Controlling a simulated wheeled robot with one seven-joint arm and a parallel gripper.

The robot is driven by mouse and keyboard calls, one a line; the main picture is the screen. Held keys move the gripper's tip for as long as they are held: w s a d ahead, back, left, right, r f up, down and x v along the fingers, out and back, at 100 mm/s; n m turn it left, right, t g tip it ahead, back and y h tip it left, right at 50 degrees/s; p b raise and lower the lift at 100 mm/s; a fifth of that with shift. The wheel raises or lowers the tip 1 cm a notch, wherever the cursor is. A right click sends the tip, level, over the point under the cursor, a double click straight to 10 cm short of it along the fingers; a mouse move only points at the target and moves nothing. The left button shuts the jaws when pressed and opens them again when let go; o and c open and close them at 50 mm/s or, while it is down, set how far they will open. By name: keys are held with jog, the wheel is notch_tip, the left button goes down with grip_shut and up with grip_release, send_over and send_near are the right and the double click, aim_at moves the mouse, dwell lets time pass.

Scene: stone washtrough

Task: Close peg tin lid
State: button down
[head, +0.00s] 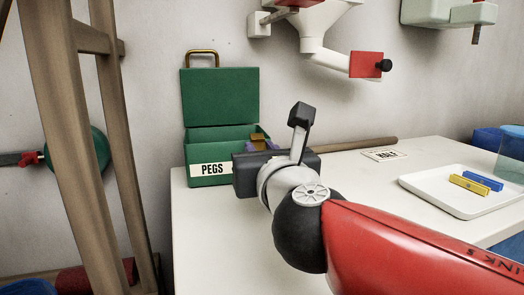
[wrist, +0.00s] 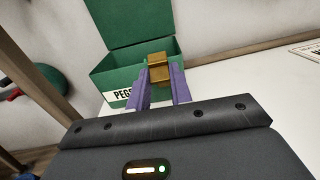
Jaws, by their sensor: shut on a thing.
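The green peg tin (head: 230,137) stands at the back left of the white worktop, with a white PEGS label on its front. Its green lid (head: 220,97) stands open and upright at the back, with a brass handle (head: 202,52) at its top edge. My gripper (wrist: 160,76) has purple fingers shut on a golden-brown block (wrist: 158,66). The block is at the tin's right end, by the rim, and also shows in the head view (head: 258,141). I cannot tell whether it touches the tin. In the wrist view the tin (wrist: 112,82) and lid (wrist: 128,22) show behind the fingers.
A white tray (head: 425,194) with a yellow block (head: 468,185) and a blue block (head: 483,179) lies at the right. A printed card (head: 384,155) and a wooden rod (head: 360,144) lie at the back. A wooden frame (head: 72,130) stands left. The worktop's front left is clear.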

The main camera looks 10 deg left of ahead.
jog(key=shift+w+f, duration=0.15)
jog(key=shift+f, duration=0.4)
jog(key=c, duration=1.5)
grip_release()
jog(key=shift+w+a+f, duration=0.1)
jog(key=shift+w+a, duration=0.05)
jog(key=shift+o, duration=1.3)
jog(key=shift+r, duration=0.25)
jog(key=p+v, duration=0.1)
jog(key=v, duration=0.6)
jog(key=shift+r, duration=0.2)
jog(key=shift+s+d+f, duration=0.1)
jog(key=shift+s+d, duration=0.1)
jog(key=shift+s, duration=0.25)
